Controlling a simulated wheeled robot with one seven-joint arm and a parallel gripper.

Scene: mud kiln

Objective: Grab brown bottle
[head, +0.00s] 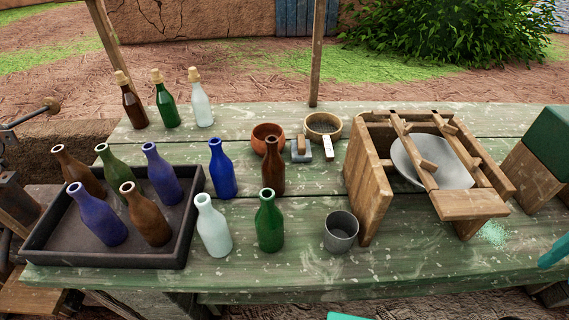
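Several brown bottles show in the head view. One uncorked brown bottle (272,170) stands upright on the green table (310,265), behind a green bottle (269,222). Two brown bottles stand in the dark tray (185,225), one at its back left (80,172) and one at its front (146,215). A dark brown corked bottle (132,105) stands at the table's back left. My gripper is not identifiable in this view. Teal parts at the right edge and bottom edge are cut off, and I cannot tell what they are.
Blue (221,172) and pale (212,228) bottles stand close around the table's brown bottle. Clay bowl (267,138), sieve (323,126) and grey cup (341,232) are nearby. A wooden frame with a basin (372,185) blocks the right. The table's front middle is clear.

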